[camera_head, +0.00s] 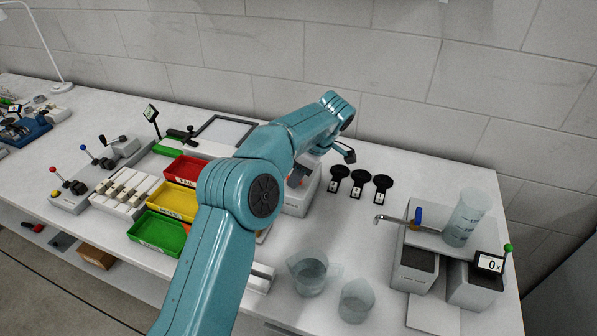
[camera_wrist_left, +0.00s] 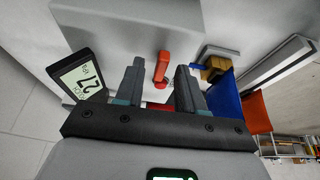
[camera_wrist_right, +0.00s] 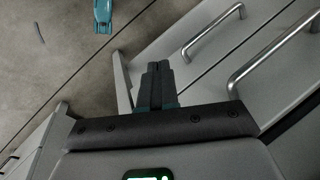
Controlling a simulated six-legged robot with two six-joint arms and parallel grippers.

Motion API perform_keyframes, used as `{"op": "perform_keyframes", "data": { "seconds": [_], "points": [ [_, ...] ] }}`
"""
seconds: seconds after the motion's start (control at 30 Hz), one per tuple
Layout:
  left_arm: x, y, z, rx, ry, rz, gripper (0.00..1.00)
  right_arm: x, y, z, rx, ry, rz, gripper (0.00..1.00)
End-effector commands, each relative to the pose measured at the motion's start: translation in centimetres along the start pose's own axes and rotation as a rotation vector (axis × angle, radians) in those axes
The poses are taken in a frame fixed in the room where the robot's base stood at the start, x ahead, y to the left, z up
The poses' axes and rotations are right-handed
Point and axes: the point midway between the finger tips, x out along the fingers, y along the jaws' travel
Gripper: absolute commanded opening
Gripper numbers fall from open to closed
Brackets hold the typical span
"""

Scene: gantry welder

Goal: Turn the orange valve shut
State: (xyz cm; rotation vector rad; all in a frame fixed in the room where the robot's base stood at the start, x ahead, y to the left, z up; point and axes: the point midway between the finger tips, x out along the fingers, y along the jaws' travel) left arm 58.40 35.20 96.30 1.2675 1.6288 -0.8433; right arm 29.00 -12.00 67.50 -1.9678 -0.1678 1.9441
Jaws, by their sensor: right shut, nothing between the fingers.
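The orange valve (camera_wrist_left: 162,66) shows in the left wrist view as a short lever on a pale grey housing. My left gripper (camera_wrist_left: 159,68) is open, with one finger on each side of the lever and visible gaps between. A gauge (camera_wrist_left: 82,77) reading 27 stands left of the valve. My right gripper (camera_wrist_right: 158,70) is shut and empty, away from the valve, over floor and drawer fronts.
Red (camera_head: 187,169), yellow (camera_head: 172,201) and green (camera_head: 158,232) bins lie left of my arm. Several black round-headed items (camera_head: 359,184) lie right of the housing. Two clear beakers (camera_head: 313,273) stand near the front edge. A blue bin (camera_wrist_left: 224,99) is close to the left gripper.

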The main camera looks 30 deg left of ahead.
Motion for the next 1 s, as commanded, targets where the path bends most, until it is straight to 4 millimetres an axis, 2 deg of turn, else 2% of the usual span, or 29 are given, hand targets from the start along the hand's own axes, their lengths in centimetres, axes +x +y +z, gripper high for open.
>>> {"op": "perform_keyframes", "data": {
  "seconds": [0.13, 0.27, 0.47, 0.6, 0.7, 0.83, 1.0],
  "points": [
    [-0.8, 0.0, 0.0, 0.001, 0.001, 0.0, 0.38, -0.1, 0.0, 0.0, 0.0, 0.0, 0.0, 0.0],
    [-3.3, 0.0, 0.1, 0.0, -0.001, 0.003, 0.38, -0.4, -0.1, 0.0, 0.0, 0.0, 0.0, 0.0],
    [-9.1, 0.0, -0.1, 0.001, -0.001, 0.004, 0.38, -2.2, -0.8, 0.0, 0.0, 0.0, 0.0, 0.0],
    [-13.0, 0.0, -0.2, 0.001, 0.0, 0.002, 0.38, -4.7, -1.7, 0.1, 0.0, 0.0, 0.0, 0.0],
    [-14.9, 0.0, -0.2, 0.0, 0.0, 0.002, 0.38, -6.0, -2.2, 0.1, 0.0, 0.0, 0.0, 0.0],
    [-16.1, 0.0, -0.1, 0.001, 0.001, 0.001, 0.38, -7.0, -2.5, 0.1, 0.0, 0.0, 0.0, 0.0],
    [-16.5, -0.1, 0.0, 0.0, 0.0, 0.001, 0.38, -7.3, -2.6, 0.1, 0.0, 0.0, 0.0, 0.0]
  ]
}}
